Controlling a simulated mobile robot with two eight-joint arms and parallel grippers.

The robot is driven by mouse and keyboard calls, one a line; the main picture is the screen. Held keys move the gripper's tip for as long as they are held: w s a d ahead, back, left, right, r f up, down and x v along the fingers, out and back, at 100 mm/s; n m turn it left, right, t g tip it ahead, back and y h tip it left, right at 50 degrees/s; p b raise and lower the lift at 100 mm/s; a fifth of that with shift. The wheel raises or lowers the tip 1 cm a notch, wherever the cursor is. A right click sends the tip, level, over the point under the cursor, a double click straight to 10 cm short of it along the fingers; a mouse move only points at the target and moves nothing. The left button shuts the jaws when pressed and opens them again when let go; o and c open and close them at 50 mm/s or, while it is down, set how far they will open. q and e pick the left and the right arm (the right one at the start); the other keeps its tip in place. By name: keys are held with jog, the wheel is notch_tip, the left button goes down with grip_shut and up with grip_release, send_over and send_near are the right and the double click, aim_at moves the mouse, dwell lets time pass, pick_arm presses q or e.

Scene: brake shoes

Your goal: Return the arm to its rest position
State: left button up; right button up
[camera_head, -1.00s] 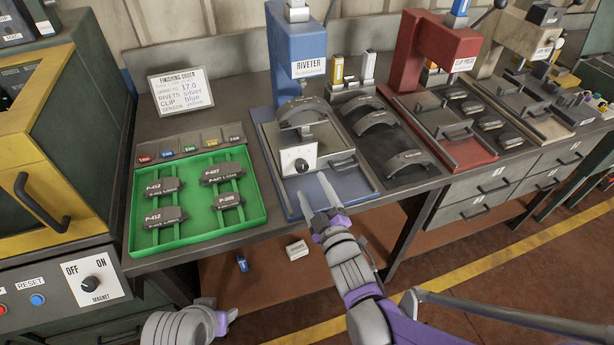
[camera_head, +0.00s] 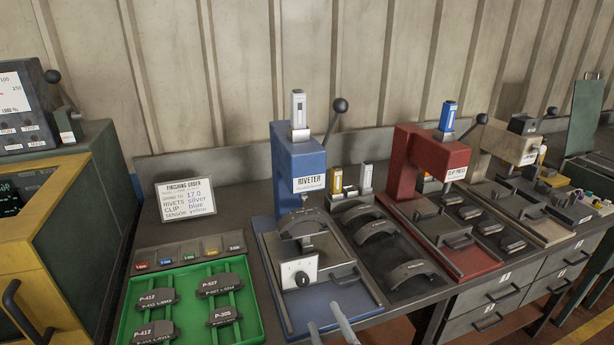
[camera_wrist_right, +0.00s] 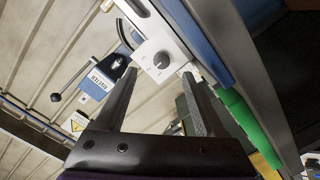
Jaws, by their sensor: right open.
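My right gripper (camera_head: 330,328) shows only its two fingers at the bottom edge of the head view, in front of the blue riveter's base. The fingers are apart with nothing between them. In the right wrist view the open fingers (camera_wrist_right: 158,95) point toward the riveter's white dial panel (camera_wrist_right: 160,55), with clear space between the tips. The blue riveter (camera_head: 300,165) stands on the bench with a curved brake shoe (camera_head: 302,222) in its fixture. My left gripper is out of the head view.
A green tray (camera_head: 256,318) with several labelled brake shoes lies left of the riveter. A dark rack (camera_head: 375,272) of curved shoes, then the red clip press (camera_head: 430,165), stand to its right. A finishing order card (camera_head: 187,199) stands behind the tray. The yellow-framed machine (camera_head: 40,250) bounds the left.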

jog(key=s+d+m+g+h+p, duration=0.4)
jog(key=s+d+m+g, duration=0.15)
jog(key=d, duration=0.35)
jog(key=s+d+m+g+p, duration=0.4)
jog(key=s+m+g, duration=0.2)
jog(key=s, duration=0.7)
jog(key=shift+r+h, duration=0.25)
jog(key=shift+h, duration=0.15)
